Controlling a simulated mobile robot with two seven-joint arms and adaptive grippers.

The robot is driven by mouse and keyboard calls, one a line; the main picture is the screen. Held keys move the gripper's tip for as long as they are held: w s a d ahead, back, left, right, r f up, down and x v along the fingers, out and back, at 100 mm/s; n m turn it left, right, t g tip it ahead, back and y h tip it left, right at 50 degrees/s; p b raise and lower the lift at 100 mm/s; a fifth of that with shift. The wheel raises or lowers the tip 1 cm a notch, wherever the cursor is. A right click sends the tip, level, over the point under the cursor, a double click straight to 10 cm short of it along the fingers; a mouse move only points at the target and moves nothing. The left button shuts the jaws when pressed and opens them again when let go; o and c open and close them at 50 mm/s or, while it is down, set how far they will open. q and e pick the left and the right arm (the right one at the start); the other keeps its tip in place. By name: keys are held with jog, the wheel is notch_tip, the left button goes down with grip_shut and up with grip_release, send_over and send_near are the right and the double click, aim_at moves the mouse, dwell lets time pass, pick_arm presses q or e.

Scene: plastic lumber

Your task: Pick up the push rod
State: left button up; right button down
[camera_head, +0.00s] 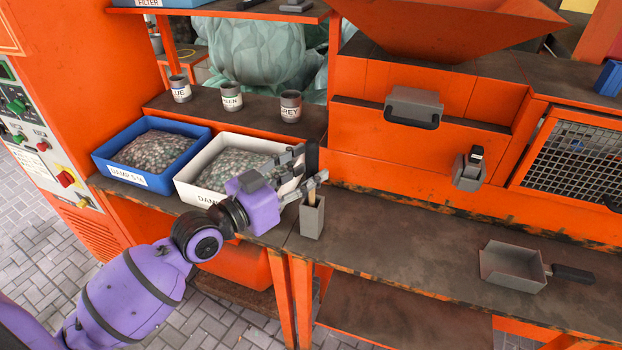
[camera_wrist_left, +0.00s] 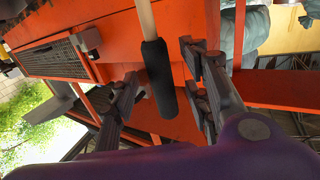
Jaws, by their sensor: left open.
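The push rod (camera_head: 312,156) has a black handle on top and a pale wooden shaft. It stands upright in a narrow grey holder (camera_head: 312,218) at the bench's front edge. My left gripper (camera_head: 309,168) is open at the handle, with its fingers reaching to either side of it. In the left wrist view the black handle of the push rod (camera_wrist_left: 158,78) lies between the two spread fingers of the gripper (camera_wrist_left: 160,92), with visible gaps on both sides. The rod's lower end is hidden inside the holder. My right gripper is not in view.
A white bin (camera_head: 186,192) and a blue bin (camera_head: 103,160) of granules stand left of the holder. Several grey cups (camera_head: 290,106) sit on the ledge behind. A grey scoop (camera_head: 512,268) lies at right. The bench (camera_head: 400,225) between holder and scoop is clear.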

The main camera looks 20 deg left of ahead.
pick_arm(q)
jog(key=shift+x, duration=1.05)
grip_shut()
jog(key=shift+r, duration=0.1)
